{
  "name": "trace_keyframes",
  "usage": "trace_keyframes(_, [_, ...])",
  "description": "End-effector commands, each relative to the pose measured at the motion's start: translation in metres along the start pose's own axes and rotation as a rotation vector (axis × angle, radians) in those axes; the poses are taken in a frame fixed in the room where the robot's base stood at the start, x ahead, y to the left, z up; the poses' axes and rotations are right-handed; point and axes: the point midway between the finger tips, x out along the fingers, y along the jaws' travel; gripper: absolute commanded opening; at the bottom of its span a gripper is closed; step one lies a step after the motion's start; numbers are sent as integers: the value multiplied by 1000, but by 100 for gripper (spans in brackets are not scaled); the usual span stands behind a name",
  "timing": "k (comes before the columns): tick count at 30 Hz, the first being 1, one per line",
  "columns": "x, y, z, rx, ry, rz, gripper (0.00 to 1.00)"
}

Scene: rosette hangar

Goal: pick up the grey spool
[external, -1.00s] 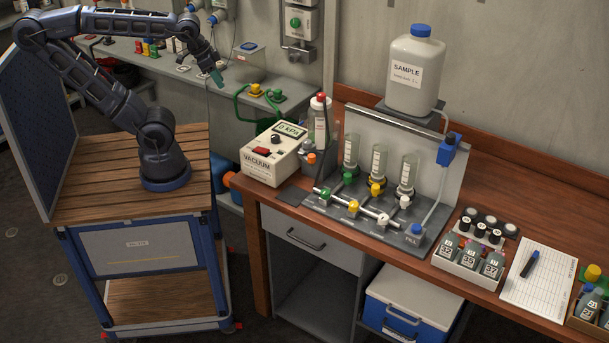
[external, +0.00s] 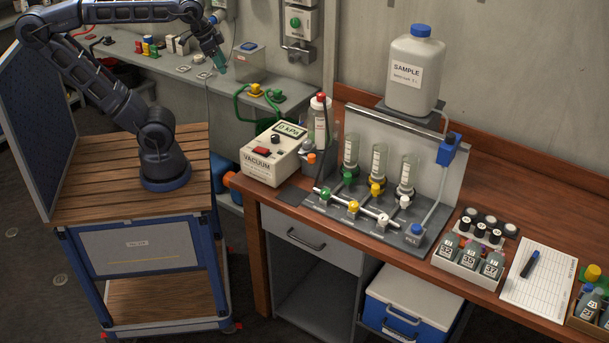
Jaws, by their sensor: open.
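My gripper (external: 221,63) is open over the grey wall shelf at the upper left, with teal-coloured tips pointing down. It is small in this view, and I see nothing held between its fingers. I cannot pick out the grey spool for certain among the small items on the shelf. Small flat pale pieces (external: 204,75) lie on the shelf to the left of and below my gripper.
A grey box (external: 248,60) stands just right of my gripper. Green tubing (external: 240,108) and a yellow-topped fitting (external: 255,89) are at the shelf's right end.

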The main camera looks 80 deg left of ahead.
Motion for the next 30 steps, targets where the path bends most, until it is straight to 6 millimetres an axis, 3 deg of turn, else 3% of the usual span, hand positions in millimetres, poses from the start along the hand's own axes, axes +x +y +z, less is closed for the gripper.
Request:
trace_keyframes(8, [-8,1,-51,144,-40,-3,62])
trace_keyframes(16, [-8,1,-129,366,-98,13,62])
trace_keyframes(23, [3,1,-197,564,-143,46,62])
trace_keyframes(30, [27,-2,-265,766,-183,100,62])
